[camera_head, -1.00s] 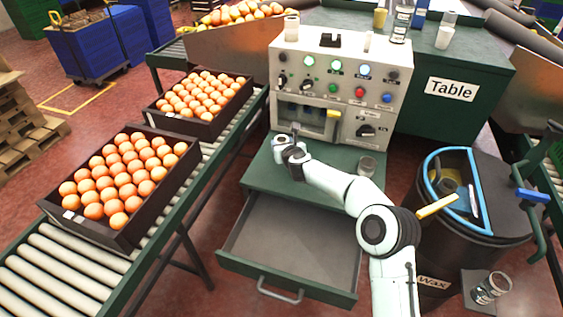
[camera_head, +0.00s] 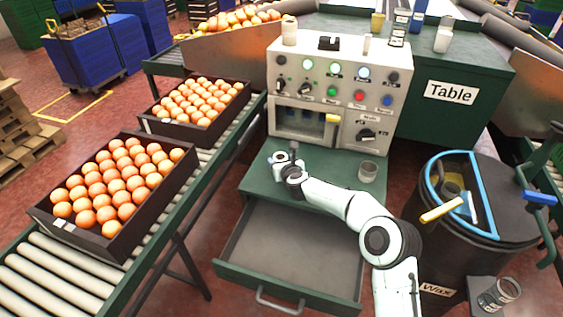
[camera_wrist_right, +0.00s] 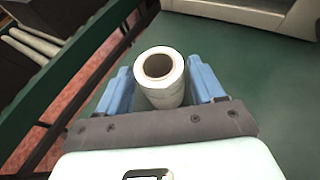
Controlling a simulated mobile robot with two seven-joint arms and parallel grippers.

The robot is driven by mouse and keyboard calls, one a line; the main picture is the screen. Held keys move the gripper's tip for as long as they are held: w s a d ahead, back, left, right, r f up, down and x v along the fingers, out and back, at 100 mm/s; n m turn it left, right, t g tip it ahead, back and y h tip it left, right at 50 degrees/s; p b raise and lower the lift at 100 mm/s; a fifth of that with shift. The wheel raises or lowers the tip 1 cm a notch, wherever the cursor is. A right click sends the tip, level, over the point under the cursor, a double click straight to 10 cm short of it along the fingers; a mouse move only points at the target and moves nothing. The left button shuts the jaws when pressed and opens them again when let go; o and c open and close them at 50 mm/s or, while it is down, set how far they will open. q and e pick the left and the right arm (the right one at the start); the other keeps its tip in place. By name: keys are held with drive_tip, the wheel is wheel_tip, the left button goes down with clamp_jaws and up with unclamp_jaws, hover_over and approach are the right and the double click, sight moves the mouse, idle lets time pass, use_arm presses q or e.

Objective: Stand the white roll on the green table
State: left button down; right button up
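The white roll (camera_wrist_right: 160,66) is between the two blue fingers of my right gripper (camera_wrist_right: 163,84) in the right wrist view. Its open end with a brown core faces the camera. In the head view my right gripper (camera_head: 281,158) is over the left part of the green table (camera_head: 335,168), in front of the machine. The roll is small there, and I cannot tell if it touches the tabletop. My left gripper is not in view.
A white machine (camera_head: 345,73) with buttons stands behind the tabletop. A clear cup (camera_head: 368,171) stands at the tabletop's right. An open drawer (camera_head: 290,250) juts out below. A conveyor with crates of oranges runs at left; a wax bin (camera_head: 470,200) stands at right.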

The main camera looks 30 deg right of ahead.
drive_tip(key=shift+o, duration=0.3)
drive_tip(key=shift+r, duration=0.15)
drive_tip(key=shift+s+r, duration=0.1)
drive_tip(key=shift+s, duration=0.3)
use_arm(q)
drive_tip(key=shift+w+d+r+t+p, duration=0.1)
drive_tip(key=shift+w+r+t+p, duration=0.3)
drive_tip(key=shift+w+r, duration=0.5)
use_arm(e)
drive_tip(key=v, duration=1.1)
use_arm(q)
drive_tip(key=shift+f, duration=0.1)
